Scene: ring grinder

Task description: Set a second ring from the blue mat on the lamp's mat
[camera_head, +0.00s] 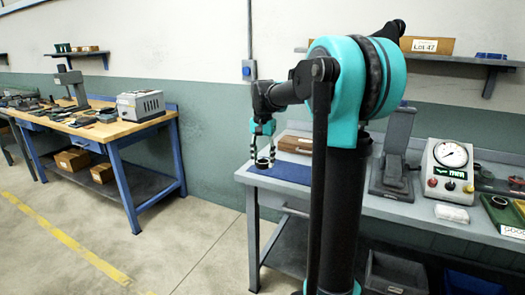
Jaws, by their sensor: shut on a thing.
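My gripper (263,153) points down over the left end of the right-hand bench and is shut on a small ring (263,163), dark with a pale part. The ring is at the blue mat (293,174); I cannot tell whether it touches the mat or is just above it. My arm hides part of the mat, and I see no other ring clearly. A dark grey lamp-like stand (71,82) is on the wooden bench at left. A mat beneath it is too small to make out.
The right bench (418,214) also holds a brown box (295,144), a dark stand (392,165) and a gauge unit (448,168). The wooden bench (120,128) at left carries a grey box device (141,105) and several small items. Open floor (205,225) lies between the benches.

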